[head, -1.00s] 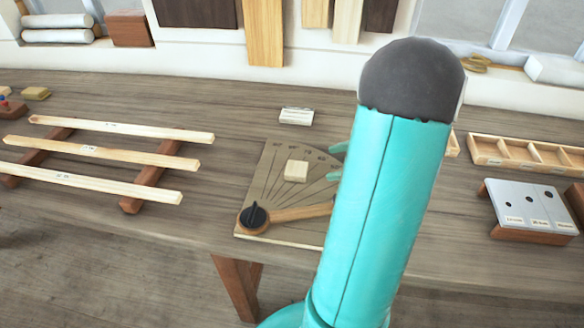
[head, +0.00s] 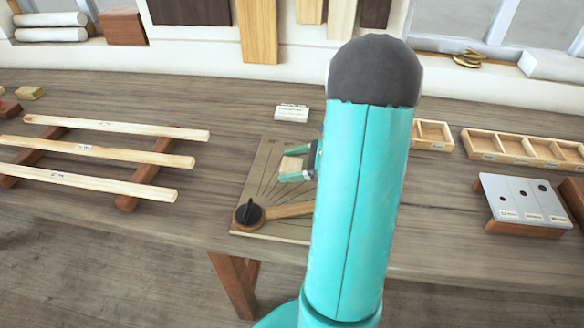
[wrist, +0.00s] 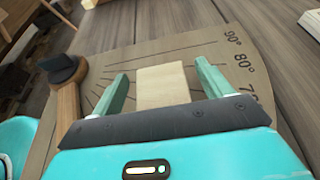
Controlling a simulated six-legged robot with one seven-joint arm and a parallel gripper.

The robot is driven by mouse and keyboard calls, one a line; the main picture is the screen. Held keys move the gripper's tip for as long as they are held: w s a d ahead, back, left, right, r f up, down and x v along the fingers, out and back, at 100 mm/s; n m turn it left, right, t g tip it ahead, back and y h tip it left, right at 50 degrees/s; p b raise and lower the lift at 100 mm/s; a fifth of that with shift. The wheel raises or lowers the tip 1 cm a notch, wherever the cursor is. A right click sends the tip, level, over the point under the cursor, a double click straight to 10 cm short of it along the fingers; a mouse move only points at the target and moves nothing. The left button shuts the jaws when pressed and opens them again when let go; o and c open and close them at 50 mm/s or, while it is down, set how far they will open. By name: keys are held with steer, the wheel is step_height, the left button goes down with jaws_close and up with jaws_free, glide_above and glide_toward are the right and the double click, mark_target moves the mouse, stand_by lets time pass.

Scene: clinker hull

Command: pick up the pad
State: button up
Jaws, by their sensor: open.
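The pad (head: 291,164) is a small pale wooden-looking block lying on the angle board (head: 262,190), which has a fan of lines and degree marks. In the wrist view the pad (wrist: 162,86) lies between the two teal fingers of my gripper (wrist: 160,88), with a gap on each side. My gripper (head: 294,167) is open around the pad in the head view, one finger beyond it and one nearer. The pad's near end is hidden by the gripper's dark palm edge in the wrist view.
The board's wooden arm (head: 285,211) and black knob (head: 249,213) lie just in front of the pad. A white label block (head: 292,113) stands behind. Slatted rack (head: 100,155) is at left; a divided tray (head: 525,150) and a grey plate stand (head: 523,200) are at right.

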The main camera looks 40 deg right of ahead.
steer(key=shift+w+a+f, duration=0.25)
steer(key=shift+w+a, duration=0.1)
steer(key=shift+w, duration=0.1)
steer(key=shift+c, duration=0.5)
steer(key=c, duration=1)
steer(key=shift+o, duration=0.2)
steer(key=shift+r, duration=0.2)
